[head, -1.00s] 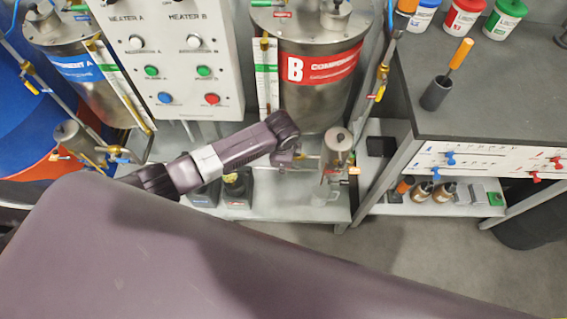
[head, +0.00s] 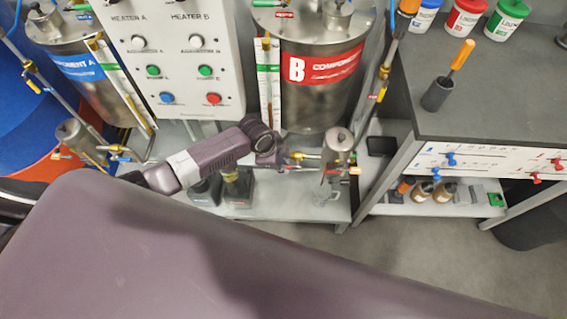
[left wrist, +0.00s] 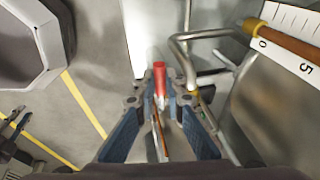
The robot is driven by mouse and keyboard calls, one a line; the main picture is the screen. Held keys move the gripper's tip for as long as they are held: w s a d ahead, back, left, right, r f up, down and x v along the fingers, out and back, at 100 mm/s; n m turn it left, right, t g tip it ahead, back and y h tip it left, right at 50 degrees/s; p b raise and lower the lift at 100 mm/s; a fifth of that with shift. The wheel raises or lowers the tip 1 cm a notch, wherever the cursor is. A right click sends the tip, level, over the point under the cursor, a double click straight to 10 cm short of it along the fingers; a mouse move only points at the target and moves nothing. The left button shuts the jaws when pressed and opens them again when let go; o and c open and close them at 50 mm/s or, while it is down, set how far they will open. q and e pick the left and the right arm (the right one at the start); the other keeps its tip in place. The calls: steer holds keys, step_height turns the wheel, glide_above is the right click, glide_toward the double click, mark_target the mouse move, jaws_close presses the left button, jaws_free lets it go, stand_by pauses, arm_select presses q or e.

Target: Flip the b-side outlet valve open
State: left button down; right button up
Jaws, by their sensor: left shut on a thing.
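The B tank (head: 320,85), a steel cylinder with a red "B COMPONENT" label, stands at the back centre in the head view. Brass and steel outlet piping (head: 306,156) runs below it to a small steel canister (head: 338,145). My left gripper (head: 277,162) is at the left end of this piping, and its fingers are hard to make out there. In the left wrist view, my left gripper (left wrist: 160,100) has its blue-grey fingers closed around a red valve handle (left wrist: 159,78). The valve body is mostly hidden between and below the fingers. My right gripper is not visible.
The heater panel (head: 178,60) stands left of the B tank. A grey workbench (head: 490,100) with cups and a brush is on the right. A bent steel pipe (left wrist: 205,35) and a level scale (left wrist: 290,40) are close to the right of my left gripper.

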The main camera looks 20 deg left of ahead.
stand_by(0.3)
arm_select(q)
steer(key=c, duration=2.3)
jaws_free()
steer(key=shift+o, duration=0.2)
steer(key=v, duration=1.2)
steer(key=shift+s+f, duration=0.1)
